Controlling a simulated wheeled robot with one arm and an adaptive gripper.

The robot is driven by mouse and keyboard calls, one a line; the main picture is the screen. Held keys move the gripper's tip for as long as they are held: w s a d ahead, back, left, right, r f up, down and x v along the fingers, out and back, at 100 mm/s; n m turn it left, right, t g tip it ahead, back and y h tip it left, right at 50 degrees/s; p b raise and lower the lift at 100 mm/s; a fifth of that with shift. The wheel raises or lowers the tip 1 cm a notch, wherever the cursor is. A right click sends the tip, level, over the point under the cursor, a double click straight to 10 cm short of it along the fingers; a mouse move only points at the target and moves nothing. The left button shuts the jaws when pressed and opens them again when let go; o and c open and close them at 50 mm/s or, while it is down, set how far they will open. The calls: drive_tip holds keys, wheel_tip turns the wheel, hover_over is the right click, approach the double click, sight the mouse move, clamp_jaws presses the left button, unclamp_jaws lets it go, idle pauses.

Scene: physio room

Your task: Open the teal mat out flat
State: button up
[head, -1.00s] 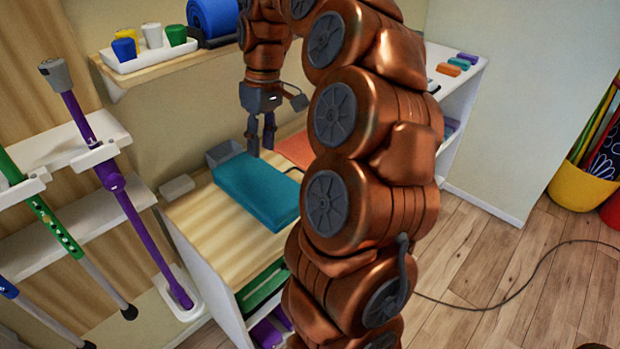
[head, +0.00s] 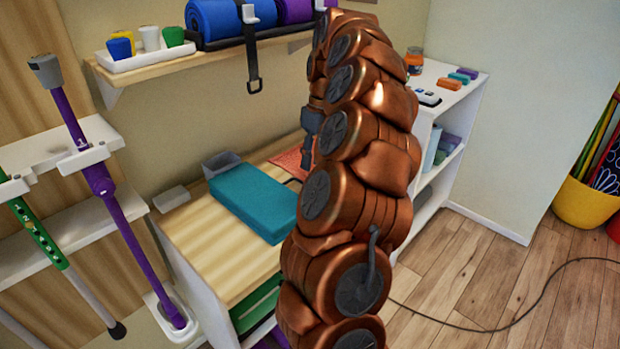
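The teal mat (head: 252,199) lies on the wooden top of a low cabinet (head: 215,252) as a thick, neat rectangular slab. Its layers cannot be made out at this size. My gripper (head: 307,155) points down behind the mat and to its right, over the coral mat (head: 290,160). It is apart from the teal mat. My own arm hides part of the gripper, so its finger opening cannot be made out. The arm also covers the right part of the cabinet top.
A grey box (head: 221,164) stands just behind the teal mat. A shelf above holds rolled mats (head: 222,20) and a white tray (head: 146,59), with a strap (head: 252,60) hanging down. The cabinet top in front of the mat is bare.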

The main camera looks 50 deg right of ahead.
drive_tip(key=shift+x, duration=2.8)
clamp_jaws()
